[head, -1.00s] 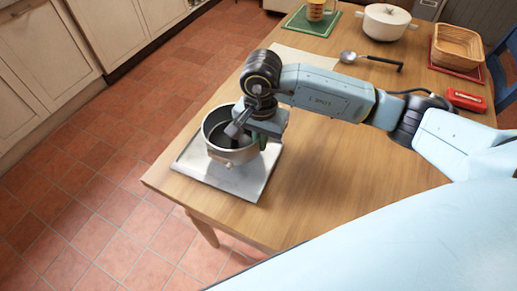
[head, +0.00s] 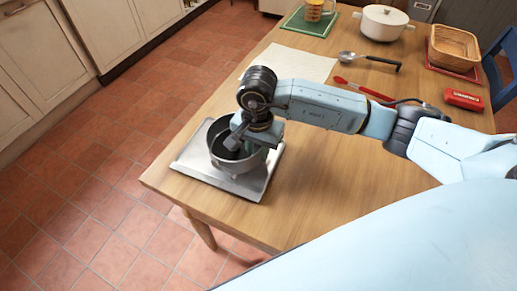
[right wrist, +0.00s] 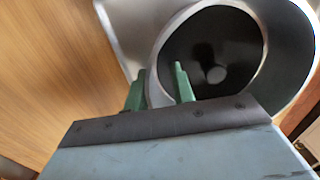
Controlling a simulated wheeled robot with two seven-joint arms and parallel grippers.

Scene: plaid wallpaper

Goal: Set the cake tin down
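The cake tin (head: 236,168) is a round grey metal tin with a dark inside, over a silver tray (head: 189,170) at the table's near left corner. My right gripper (head: 238,143) is at its rim. In the right wrist view, the gripper's green fingers (right wrist: 159,76) straddle the wall of the tin (right wrist: 292,50), one inside and one outside, and appear shut on it. The tin looks slightly tilted; its underside is hidden, so I cannot tell whether it touches the tray. My left gripper is not in view.
A white pot (head: 382,24) and a basket (head: 455,47) stand farther back. The near table is clear.

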